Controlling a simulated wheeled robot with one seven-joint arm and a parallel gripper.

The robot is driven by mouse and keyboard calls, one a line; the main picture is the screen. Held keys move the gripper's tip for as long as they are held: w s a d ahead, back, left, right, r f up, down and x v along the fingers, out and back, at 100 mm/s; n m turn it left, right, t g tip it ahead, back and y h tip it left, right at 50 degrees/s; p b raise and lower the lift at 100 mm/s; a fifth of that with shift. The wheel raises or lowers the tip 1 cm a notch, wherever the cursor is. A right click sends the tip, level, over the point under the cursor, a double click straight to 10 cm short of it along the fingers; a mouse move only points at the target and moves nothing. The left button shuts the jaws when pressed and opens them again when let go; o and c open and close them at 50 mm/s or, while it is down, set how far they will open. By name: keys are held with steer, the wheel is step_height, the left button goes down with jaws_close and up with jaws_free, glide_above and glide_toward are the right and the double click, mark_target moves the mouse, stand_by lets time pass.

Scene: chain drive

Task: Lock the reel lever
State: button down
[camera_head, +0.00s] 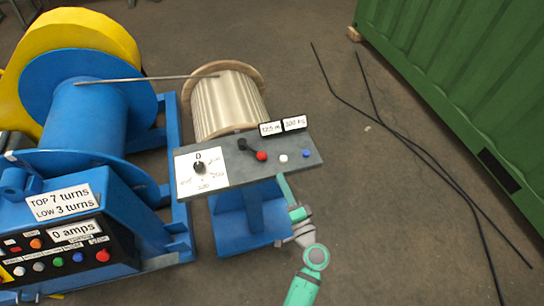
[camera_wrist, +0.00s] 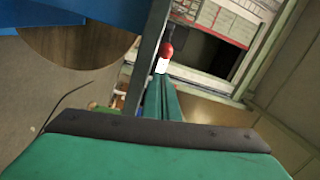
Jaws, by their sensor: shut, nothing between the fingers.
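The control panel (camera_head: 235,177) of the reel stand is a grey slab. It carries a short black lever (camera_head: 248,147) with a red knob (camera_head: 262,155). In the wrist view a red knob (camera_wrist: 167,49) on a dark stem, white at its lower end, shows just beyond my fingertips. I cannot tell whether they touch it. My gripper (camera_wrist: 160,82) is shut and empty, its teal fingers together. In the head view my teal arm reaches up to the panel's front edge. My fingertips there are hard to make out.
The panel also has a dial (camera_head: 199,167) marked 0, a white button (camera_head: 283,158) and a blue button (camera_head: 306,153). Behind it is a pale reel (camera_head: 228,103). A blue winch (camera_head: 85,115) stands left. Black cables (camera_head: 420,150) lie on open floor before a green container (camera_head: 460,80).

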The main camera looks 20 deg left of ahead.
mark_target(272, 161)
steer(key=shift+w+r, duration=0.2)
steer(key=shift+r, duration=0.1)
steer(key=x, duration=1)
steer(key=shift+s+a, duration=0.1)
